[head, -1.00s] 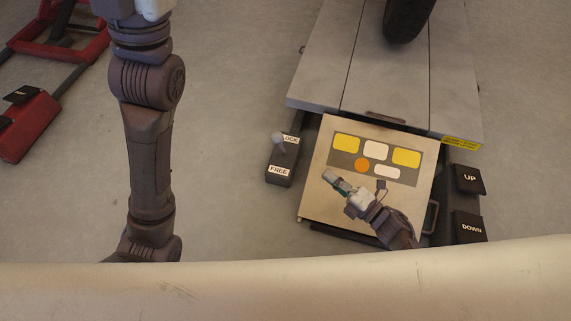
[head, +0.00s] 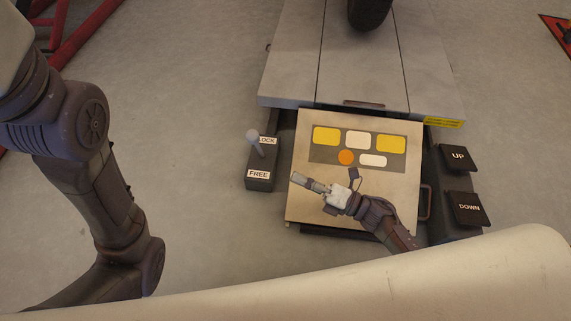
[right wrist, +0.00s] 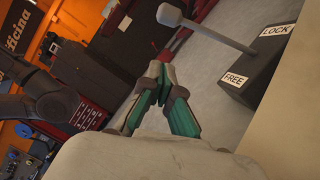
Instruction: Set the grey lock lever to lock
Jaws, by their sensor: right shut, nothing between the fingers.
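The grey lock lever (head: 257,144) stands on a small dark box (head: 261,184) left of the panel cabinet. A LOCK label sits at the far end of the box and a FREE label at the near end. In the right wrist view the lever (right wrist: 215,37) ends in a round knob and rises from between the two labels. My right gripper (head: 298,180) is over the cabinet, right of the lever and apart from it. In the wrist view its fingertips (right wrist: 160,76) are together and empty, with the knob beyond them. My left arm shows at the left; its gripper is out of frame.
The panel cabinet (head: 310,205) with coloured pads lies under my right gripper. UP (head: 457,157) and DOWN (head: 468,208) pedals are at its right. The lift platform (head: 290,70) with a tyre is behind. Floor left of the lever is clear.

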